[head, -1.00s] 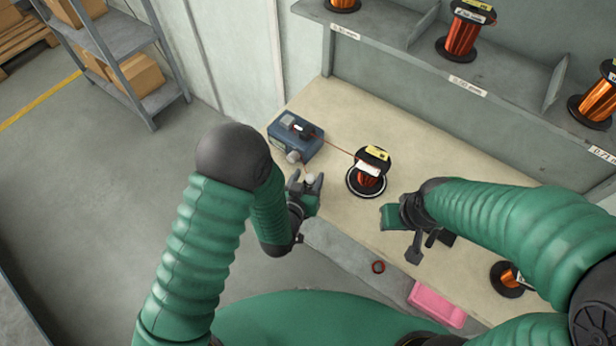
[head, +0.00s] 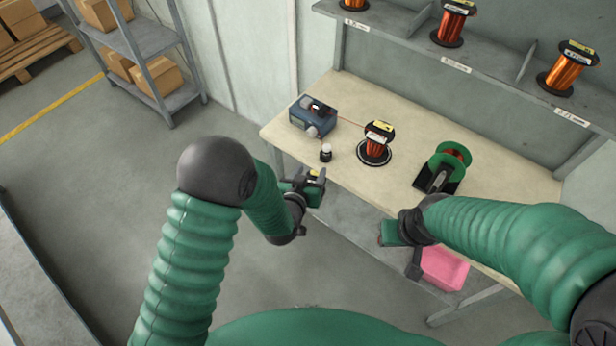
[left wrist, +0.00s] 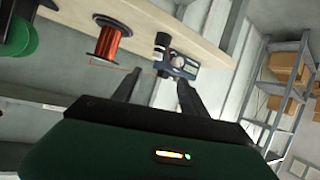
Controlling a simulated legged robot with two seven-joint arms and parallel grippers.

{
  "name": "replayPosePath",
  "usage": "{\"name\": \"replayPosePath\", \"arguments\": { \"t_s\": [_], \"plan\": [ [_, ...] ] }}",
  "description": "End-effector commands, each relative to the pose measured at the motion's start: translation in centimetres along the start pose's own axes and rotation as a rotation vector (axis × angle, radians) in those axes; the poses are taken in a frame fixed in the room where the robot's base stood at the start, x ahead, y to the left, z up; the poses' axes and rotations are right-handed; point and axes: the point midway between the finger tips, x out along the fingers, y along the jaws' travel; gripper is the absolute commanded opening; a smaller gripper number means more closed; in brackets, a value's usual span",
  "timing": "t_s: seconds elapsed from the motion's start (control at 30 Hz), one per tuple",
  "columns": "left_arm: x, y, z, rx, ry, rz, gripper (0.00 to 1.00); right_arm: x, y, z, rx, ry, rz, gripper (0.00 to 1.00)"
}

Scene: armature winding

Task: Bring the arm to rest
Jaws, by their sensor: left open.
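My left gripper (head: 314,182) is open and empty, beside the bench's front edge in the head view. In the left wrist view its two spread fingers (left wrist: 158,88) point toward the bench with nothing between them. My right gripper (head: 402,240) is beyond the bench's front edge on the right. Its jaws are turned away and partly hidden, so their opening cannot be told. A small black piece with a white top (head: 326,152) stands on the bench, apart from the left gripper.
The bench (head: 480,147) bears a blue winding device (head: 313,115), a copper wire spool (head: 378,139) and a green-flanged reel (head: 449,163). More spools stand on the shelf (head: 495,68). A pink bin (head: 444,268) sits low at the right.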

Motion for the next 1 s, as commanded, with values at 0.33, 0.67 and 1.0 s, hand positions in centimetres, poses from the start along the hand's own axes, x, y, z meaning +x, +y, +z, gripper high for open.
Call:
{"name": "replayPosePath", "arguments": {
  "t_s": [0.33, 0.67, 1.0],
  "plan": [
    [-2.1, -3.0, -1.1, -0.002, -0.124, -0.042, 0.50, -0.1, 0.0, -0.1, 0.001, 0.000, 0.000, 0.36],
    [-22.8, -12.8, 2.5, -0.100, -0.765, -0.234, 0.50, 0.0, 0.0, 0.0, 0.000, 0.000, 0.000, 0.36],
    [-27.7, -13.2, 4.1, -0.136, -0.900, -0.260, 0.50, -0.1, 0.0, 0.0, 0.000, 0.000, 0.000, 0.36]
  ]
}}
